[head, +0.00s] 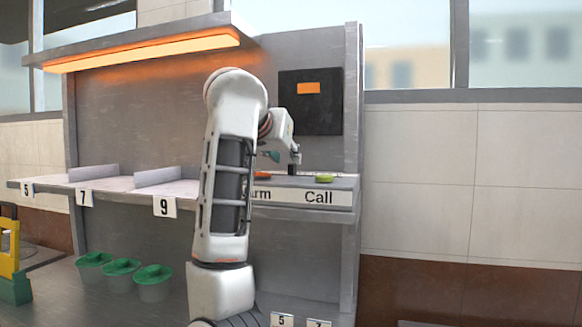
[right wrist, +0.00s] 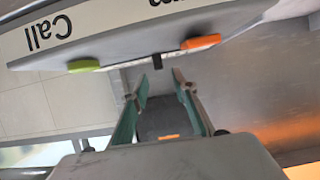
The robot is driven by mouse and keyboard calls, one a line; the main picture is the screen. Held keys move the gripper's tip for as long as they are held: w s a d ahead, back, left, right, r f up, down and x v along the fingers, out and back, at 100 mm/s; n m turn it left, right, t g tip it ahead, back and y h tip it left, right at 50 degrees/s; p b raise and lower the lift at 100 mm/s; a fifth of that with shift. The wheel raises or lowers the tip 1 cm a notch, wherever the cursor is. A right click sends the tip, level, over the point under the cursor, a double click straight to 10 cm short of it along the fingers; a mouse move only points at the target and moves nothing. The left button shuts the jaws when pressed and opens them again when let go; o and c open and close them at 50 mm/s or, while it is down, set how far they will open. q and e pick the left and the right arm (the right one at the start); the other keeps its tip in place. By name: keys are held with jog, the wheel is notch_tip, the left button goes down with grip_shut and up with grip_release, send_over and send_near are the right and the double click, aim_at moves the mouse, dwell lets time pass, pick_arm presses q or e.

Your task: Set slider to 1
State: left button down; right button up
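My right gripper (head: 283,158) is over the shelf with the "Call" and partly hidden "Warm" labels, in front of the dark panel (head: 318,118). In the right wrist view its teal fingers (right wrist: 160,80) are apart with nothing between them. A small dark piece (right wrist: 157,61) stands at the shelf edge between the green button (right wrist: 84,65) and the orange button (right wrist: 200,42), just beyond the fingertips. I cannot tell whether it is the slider. No slider scale or number 1 is readable. My left gripper is out of view.
A shelf (head: 125,190) with 5, 7 and 9 tags and low dividers runs left of my arm. Green-lidded cups (head: 154,275) stand below it. A lit hood (head: 145,50) hangs above. A metal side wall (head: 351,130) bounds the right.

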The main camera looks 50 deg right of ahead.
aim_at(292, 164)
jog(key=x, duration=0.6)
jog(key=shift+d+f+b, duration=0.15)
jog(key=shift+f+b, duration=0.05)
jog(key=shift+b, duration=0.15)
grip_shut()
